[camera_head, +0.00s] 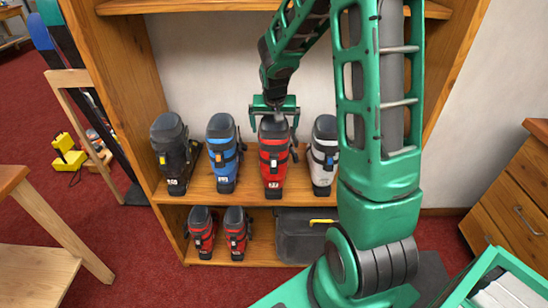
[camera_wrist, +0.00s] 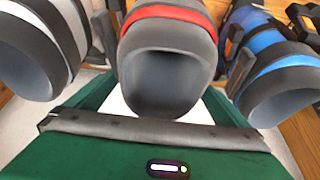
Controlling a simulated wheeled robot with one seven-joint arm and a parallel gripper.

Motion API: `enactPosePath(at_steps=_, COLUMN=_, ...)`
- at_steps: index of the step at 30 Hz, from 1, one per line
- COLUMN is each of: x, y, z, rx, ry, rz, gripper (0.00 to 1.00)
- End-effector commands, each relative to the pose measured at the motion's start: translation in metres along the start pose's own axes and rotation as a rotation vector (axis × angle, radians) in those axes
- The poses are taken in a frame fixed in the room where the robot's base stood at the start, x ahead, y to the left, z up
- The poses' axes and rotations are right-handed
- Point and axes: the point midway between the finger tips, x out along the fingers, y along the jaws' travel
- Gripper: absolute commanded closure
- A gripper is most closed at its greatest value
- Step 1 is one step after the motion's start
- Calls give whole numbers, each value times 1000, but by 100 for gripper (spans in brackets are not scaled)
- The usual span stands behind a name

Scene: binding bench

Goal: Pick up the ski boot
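A red ski boot (camera_head: 273,165) with a black cuff stands upright on the middle shelf, between a blue boot (camera_head: 222,155) and a white-and-grey boot (camera_head: 323,160). A black boot (camera_head: 175,160) stands at the far left of that row. My gripper (camera_head: 275,118) points down over the red boot, with a finger on each side of its cuff. In the wrist view, the red boot's open top (camera_wrist: 168,75) lies between the spread fingers, with pale gaps beside it. The gripper looks open; the fingertips are partly hidden behind the boot.
The wooden shelf unit (camera_head: 115,75) has side walls left and right and a board above. Two smaller red boots (camera_head: 202,232) and a dark case (camera_head: 297,240) sit on the bottom shelf. A drawer cabinet (camera_head: 515,200) stands at right. My arm hides the shelf's right part.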

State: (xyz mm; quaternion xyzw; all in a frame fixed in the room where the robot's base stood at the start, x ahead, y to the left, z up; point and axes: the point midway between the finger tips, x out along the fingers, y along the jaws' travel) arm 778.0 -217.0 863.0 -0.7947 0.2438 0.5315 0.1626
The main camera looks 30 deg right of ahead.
Motion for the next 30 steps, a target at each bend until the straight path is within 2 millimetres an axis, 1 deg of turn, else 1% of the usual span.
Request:
enactPosePath(at_steps=1, x=0, y=0, z=0, rx=0, ry=0, rz=0, gripper=10)
enactPosePath(at_steps=10, x=0, y=0, z=0, rx=0, ry=0, rz=0, gripper=81)
enactPosePath(at_steps=20, x=-4, y=0, z=-2, rx=1, ry=4, rz=-1, gripper=81)
enactPosePath(at_steps=23, x=-11, y=0, z=-1, rx=1, ry=6, rz=-2, gripper=81)
enactPosePath(at_steps=30, x=-38, y=0, z=-13, rx=1, ry=7, rz=-2, gripper=81)
